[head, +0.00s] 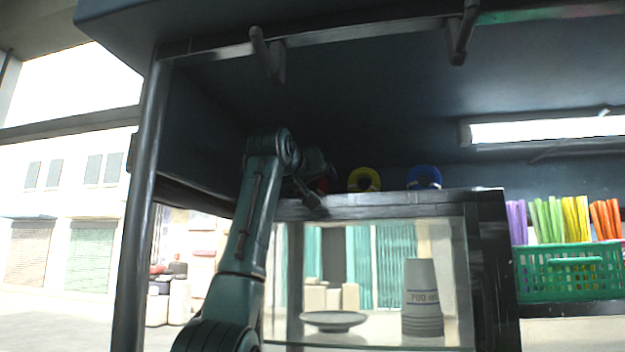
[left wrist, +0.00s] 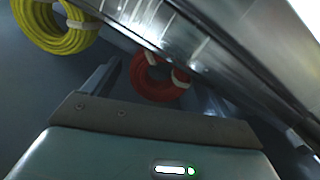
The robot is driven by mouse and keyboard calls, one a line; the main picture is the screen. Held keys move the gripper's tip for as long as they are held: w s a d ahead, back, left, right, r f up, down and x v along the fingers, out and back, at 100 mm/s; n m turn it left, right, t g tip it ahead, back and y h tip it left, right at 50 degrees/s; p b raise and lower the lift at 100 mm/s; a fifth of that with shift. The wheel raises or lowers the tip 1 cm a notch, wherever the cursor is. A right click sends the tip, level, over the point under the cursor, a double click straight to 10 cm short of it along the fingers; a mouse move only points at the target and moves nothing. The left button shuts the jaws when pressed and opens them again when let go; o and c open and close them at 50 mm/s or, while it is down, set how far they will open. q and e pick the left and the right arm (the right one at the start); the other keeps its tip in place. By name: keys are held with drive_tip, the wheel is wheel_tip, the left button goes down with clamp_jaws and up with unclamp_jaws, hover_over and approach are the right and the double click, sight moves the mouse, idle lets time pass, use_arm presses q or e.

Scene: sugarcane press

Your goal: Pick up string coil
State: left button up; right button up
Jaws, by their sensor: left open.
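Several string coils lie on top of the glass display case (head: 490,250). The red coil (head: 321,184) is partly hidden behind my left gripper (head: 317,192) in the head view. The yellow coil (head: 362,180) lies to its right, and the blue coil (head: 424,177) farther right. In the left wrist view the red coil (left wrist: 150,88), with white bands, shows ahead between the fingers of my open left gripper (left wrist: 158,84). I cannot tell whether the fingers touch it. The yellow coil (left wrist: 52,28) is at upper left there. My right gripper is not in view.
A dark post (head: 142,200) stands left of my arm, and a dark roof with a rail (head: 350,32) hangs above. Inside the case are a plate (head: 333,320) and stacked cups (head: 422,295). A green basket (head: 568,272) with coloured sticks is at right.

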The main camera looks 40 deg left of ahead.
use_arm(q)
drive_tip(key=shift+x, duration=0.75)
drive_tip(key=c, duration=1)
